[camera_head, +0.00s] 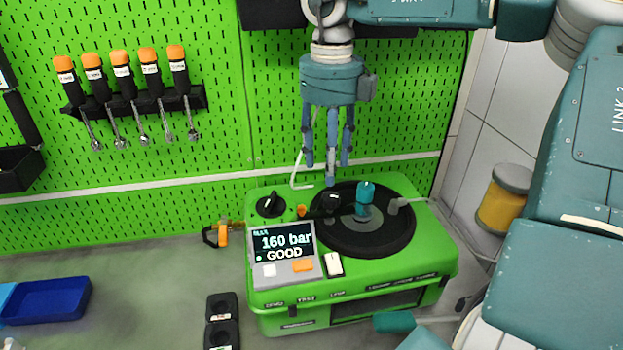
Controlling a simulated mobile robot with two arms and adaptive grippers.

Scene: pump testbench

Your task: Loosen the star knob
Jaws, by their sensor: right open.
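The green pump testbench (436,264) stands on the grey worktop with a round black plate on its top. A dark knob (331,202), which looks like the star knob, sits at the left part of this plate; its lobes are too small to make out. My right gripper (329,171) hangs from above with its fingers pointing down. It is open and empty, and its fingertips are just above the dark knob, with one finger partly in front of the plate's back edge. My left gripper is not in view.
A teal upright part (364,197) stands on the plate, right of the dark knob. A display (283,243) reads 160 bar GOOD. A black dial (270,205) is at the back left. Orange-handled tools (122,72) hang on the green pegboard. A blue tray (47,300) lies left.

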